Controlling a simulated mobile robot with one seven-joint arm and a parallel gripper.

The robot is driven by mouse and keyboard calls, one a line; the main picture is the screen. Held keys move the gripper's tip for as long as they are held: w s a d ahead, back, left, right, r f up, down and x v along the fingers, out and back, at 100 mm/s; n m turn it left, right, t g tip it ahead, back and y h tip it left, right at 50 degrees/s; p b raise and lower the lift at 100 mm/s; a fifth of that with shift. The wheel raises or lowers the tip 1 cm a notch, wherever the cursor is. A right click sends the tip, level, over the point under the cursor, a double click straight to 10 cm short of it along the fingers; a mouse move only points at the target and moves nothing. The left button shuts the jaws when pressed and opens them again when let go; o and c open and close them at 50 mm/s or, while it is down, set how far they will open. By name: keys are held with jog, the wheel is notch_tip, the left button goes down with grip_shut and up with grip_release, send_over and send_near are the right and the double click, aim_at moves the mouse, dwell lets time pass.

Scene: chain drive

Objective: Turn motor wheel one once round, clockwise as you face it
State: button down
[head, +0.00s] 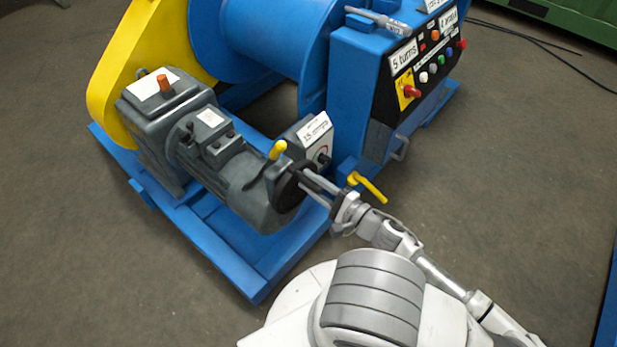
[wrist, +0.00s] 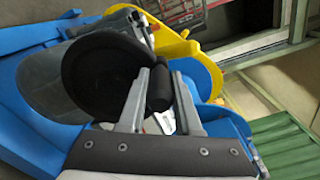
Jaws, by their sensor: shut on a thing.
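The grey motor (head: 228,168) sits on the blue frame, its end facing my arm. The black motor wheel (head: 290,188) is on that end, partly hidden by my gripper. In the wrist view the black wheel (wrist: 100,72) is a dark disc at the left. A black handle (wrist: 159,90) stands out at its right edge. My gripper (head: 308,186) reaches the wheel from the right. In the wrist view my gripper (wrist: 160,90) has its two fingers on either side of the black handle, shut on it. No label reading "one" is readable on the wheel.
A yellow lever (head: 277,150) rises just above the wheel. A small labelled box (head: 312,138) and another yellow lever (head: 372,188) are close to my gripper. The blue control cabinet (head: 362,95) stands behind. The floor (head: 510,190) at right is clear.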

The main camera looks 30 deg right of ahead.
jog(key=shift+f, duration=0.15)
jog(key=c, duration=0.6)
grip_release()
jog(key=shift+r, duration=0.25)
notch_tip(320, 180, up, 4)
jog(key=p, duration=0.4)
jog(key=shift+r+p, duration=0.25)
jog(key=shift+p, duration=0.15)
jog(key=s+d+r+p, duration=0.6)
jog(key=s+d+p, duration=0.1)
jog(key=s+p, duration=0.2)
jog(key=shift+d+r+p, duration=0.15)
jog(key=shift+d+p, duration=0.2)
jog(key=shift+p, duration=0.4)
jog(key=shift+c, duration=0.2)
